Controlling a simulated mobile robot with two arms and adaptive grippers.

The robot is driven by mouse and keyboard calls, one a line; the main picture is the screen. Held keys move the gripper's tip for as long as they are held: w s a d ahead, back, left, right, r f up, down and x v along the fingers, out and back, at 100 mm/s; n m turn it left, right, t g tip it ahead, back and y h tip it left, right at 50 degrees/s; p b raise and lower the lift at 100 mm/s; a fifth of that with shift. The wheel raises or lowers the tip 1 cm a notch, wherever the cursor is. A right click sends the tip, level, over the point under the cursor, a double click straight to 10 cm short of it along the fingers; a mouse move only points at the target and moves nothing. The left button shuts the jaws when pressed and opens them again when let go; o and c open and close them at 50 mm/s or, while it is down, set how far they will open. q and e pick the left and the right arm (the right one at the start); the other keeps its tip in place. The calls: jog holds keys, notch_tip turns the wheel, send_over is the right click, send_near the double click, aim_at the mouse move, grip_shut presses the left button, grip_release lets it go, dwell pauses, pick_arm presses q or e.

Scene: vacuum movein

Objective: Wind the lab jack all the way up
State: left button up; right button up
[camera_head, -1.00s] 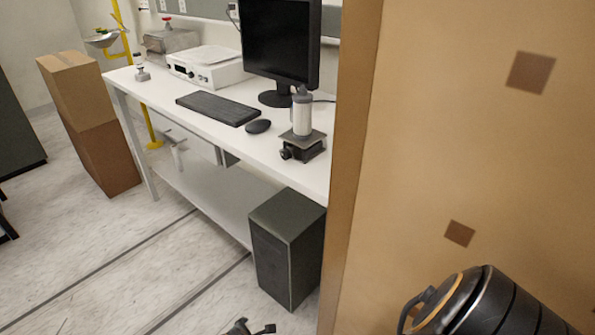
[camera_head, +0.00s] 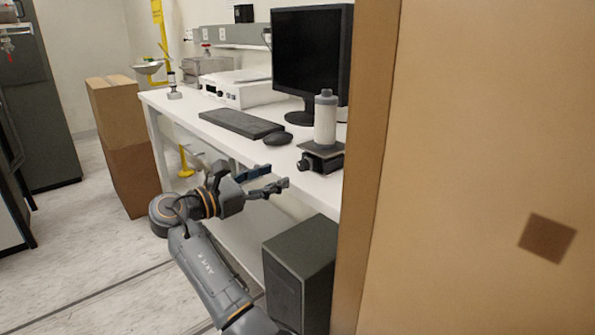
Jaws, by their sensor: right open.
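The lab jack (camera_head: 322,160) is a small dark stand with a flat plate, near the front edge of the white bench (camera_head: 200,118). Its black knob (camera_head: 304,164) faces left and towards me. A grey-white bottle (camera_head: 325,120) stands upright on its plate. The jack looks low, with its plate close above its base. My right gripper (camera_head: 277,178) is open and empty, just left of and in front of the knob, apart from it, by the bench's front edge. My left gripper is not in view.
A large tan panel (camera_head: 465,130) fills the right side, close to the jack. A monitor (camera_head: 312,55), keyboard (camera_head: 240,124) and mouse (camera_head: 277,139) are on the bench behind and left of the jack. A dark computer case (camera_head: 300,270) stands below. Floor is free at left.

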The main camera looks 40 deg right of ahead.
aim_at(300, 167)
jog(key=d, duration=0.7)
jog(key=shift+w+d, duration=0.35)
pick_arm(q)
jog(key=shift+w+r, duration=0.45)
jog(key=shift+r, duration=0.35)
pick_arm(e)
jog(key=shift+d, duration=0.1)
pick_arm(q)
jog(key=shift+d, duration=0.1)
pick_arm(e)
jog(key=shift+c, duration=0.4)
grip_shut()
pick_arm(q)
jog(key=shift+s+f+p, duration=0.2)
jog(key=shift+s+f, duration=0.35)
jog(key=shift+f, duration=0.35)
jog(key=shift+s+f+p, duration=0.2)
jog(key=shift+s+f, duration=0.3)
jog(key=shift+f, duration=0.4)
pick_arm(e)
jog(key=shift+m, duration=0.7)
